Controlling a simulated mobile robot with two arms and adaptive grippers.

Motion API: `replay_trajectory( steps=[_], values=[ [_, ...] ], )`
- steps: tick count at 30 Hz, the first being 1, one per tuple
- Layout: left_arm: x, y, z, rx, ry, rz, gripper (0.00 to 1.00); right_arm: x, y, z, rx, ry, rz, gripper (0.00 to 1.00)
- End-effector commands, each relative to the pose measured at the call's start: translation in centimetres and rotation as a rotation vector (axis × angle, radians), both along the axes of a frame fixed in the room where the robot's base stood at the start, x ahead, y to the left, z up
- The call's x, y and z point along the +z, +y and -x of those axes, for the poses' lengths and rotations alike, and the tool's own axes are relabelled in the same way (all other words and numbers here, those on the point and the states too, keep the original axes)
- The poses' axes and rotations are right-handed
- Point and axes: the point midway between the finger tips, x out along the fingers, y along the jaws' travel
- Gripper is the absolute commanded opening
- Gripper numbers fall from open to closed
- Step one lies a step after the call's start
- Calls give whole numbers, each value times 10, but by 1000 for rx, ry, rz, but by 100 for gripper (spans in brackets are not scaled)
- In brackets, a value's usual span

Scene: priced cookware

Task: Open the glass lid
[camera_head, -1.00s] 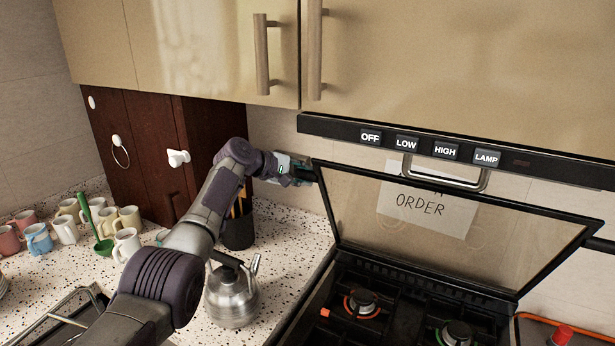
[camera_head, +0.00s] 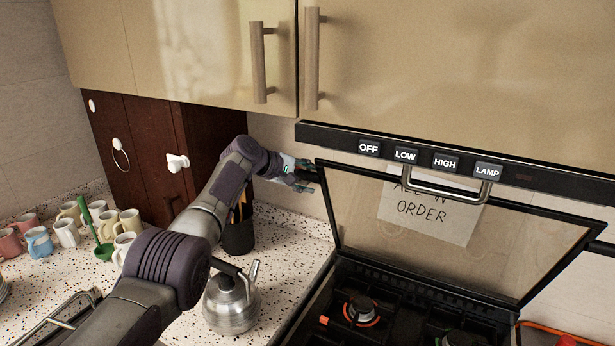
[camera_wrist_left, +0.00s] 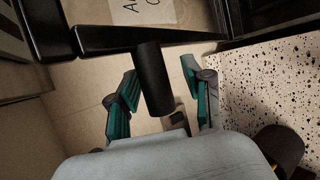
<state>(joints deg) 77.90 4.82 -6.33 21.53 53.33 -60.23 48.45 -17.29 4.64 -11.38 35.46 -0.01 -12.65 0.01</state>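The glass lid (camera_head: 350,208), a clear pane in a black frame, stands raised and tilted back behind the stove. Its upper left corner is near my left gripper (camera_head: 308,176). In the left wrist view, my left gripper (camera_wrist_left: 158,98) is open, its teal-padded fingers spread. A short black cylinder (camera_wrist_left: 152,80) projects from the black frame between the fingers, with gaps on both sides. A metal handle (camera_head: 447,190) shows in front of the lid's top edge. My right gripper is not in view.
The stove with burners (camera_head: 361,311) lies below the lid. A steel kettle (camera_head: 230,305) and a dark utensil holder (camera_head: 238,236) stand left of it. Mugs (camera_head: 66,232) stand farther left. The hood (camera_head: 330,135) and cupboards hang above.

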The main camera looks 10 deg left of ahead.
Motion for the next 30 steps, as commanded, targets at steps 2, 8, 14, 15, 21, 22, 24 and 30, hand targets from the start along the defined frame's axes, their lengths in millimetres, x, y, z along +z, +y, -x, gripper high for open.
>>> replay_trajectory(
  steps=[2, 8, 14, 15, 21, 22, 24, 30],
  values=[
    [2, 0, 0, 0, -3, 1, 53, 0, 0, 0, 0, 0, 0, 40],
    [3, 1, 0, 1, -5, 1, 53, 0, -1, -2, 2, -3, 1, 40],
    [8, 7, 3, 2, -8, 3, 53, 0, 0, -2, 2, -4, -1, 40],
    [10, 9, 5, 2, -8, 4, 53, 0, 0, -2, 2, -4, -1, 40],
    [22, 25, 22, 3, -9, 1, 53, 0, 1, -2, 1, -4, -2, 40],
    [26, 28, 25, 2, -8, 2, 53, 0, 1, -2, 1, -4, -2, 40],
    [32, 36, 33, 2, -8, 1, 53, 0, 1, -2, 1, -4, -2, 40],
    [51, 58, 57, 1, -5, 0, 53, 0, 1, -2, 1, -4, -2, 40]
  ],
)
